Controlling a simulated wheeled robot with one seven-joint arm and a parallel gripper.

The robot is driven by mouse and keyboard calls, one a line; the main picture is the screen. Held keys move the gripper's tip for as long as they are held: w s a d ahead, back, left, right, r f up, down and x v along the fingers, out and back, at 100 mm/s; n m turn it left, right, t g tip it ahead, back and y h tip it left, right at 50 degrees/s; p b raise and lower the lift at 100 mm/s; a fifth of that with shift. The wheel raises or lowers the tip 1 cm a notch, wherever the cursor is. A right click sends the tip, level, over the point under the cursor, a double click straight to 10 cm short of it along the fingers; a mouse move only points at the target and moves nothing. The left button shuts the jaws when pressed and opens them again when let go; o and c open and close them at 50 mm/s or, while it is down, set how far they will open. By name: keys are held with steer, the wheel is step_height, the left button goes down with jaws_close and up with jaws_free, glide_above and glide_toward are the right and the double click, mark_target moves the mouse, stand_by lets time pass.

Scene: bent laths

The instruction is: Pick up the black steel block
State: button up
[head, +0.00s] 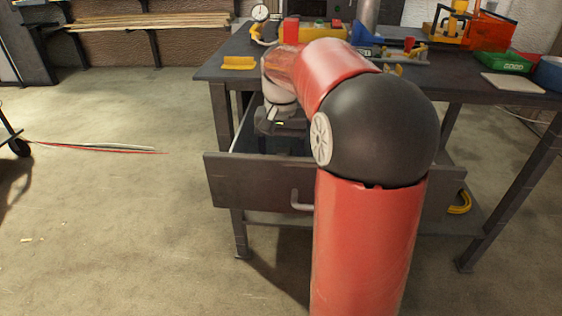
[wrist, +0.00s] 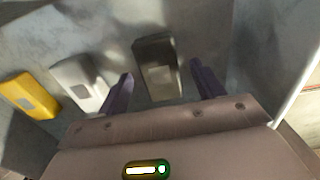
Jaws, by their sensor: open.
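The black steel block (wrist: 157,68) lies on the grey floor of the open drawer, with a lighter patch on its face, in the wrist view. My gripper (wrist: 160,71) is open, with one dark finger on each side of the block. I see floor between each finger and the block, and I cannot tell how far above the drawer floor the fingertips are. In the head view my gripper (head: 283,126) is over the open drawer (head: 250,180). The drawer front and my arm hide the block there.
A white block (wrist: 78,80) lies just left of my left finger, and a yellow block (wrist: 28,94) lies further left. A drawer wall (wrist: 298,85) runs along the right. The workbench top (head: 470,82) extends above the drawer, with tools and a green bin (head: 505,62) on it.

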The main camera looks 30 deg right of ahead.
steer(key=shift+f, duration=0.2)
steer(key=c, duration=1.2)
